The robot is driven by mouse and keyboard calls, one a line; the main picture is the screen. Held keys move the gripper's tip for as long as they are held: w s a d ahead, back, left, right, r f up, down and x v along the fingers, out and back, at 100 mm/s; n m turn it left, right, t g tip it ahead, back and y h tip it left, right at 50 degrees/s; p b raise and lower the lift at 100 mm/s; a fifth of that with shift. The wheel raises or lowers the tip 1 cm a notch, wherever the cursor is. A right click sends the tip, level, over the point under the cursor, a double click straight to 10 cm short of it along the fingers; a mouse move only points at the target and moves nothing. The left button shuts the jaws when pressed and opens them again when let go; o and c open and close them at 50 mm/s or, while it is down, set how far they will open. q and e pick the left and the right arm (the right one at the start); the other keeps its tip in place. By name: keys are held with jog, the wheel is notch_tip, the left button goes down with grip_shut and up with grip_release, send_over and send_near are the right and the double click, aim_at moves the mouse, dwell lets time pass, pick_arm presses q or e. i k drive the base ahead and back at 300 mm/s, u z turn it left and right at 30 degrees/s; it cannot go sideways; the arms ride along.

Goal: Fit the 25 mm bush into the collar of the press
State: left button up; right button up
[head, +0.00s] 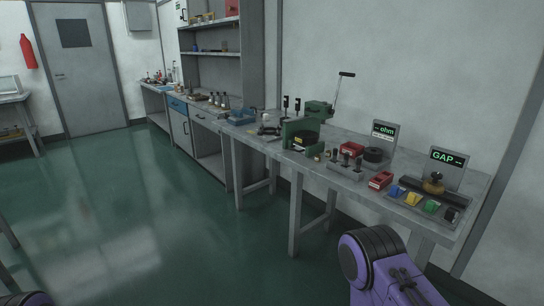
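A green press (319,108) with a long raised lever stands toward the back of the long bench. I cannot make out its collar at this distance. Several small dark-topped pieces stand on a grey block (345,172) in front of it. I cannot tell which piece, if any, is the 25 mm bush. One purple link of my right arm enters at the bottom right, and a dark part of mine shows at the bottom left corner. Neither gripper shows.
The grey bench (460,231) runs along the wall. It carries a green-framed device (291,130), red boxes, a black ring (374,154), two displays marked "ohm" and "GAP" (447,156), and a tray of coloured blocks. Shelves (210,54) stand farther back. The green floor (150,210) is clear.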

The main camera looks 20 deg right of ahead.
aim_at(295, 129)
jog(key=u, duration=0.1)
jog(key=i, duration=2.1)
jog(key=z, duration=1.7)
jog(key=i, duration=0.5)
jog(key=z, duration=0.1)
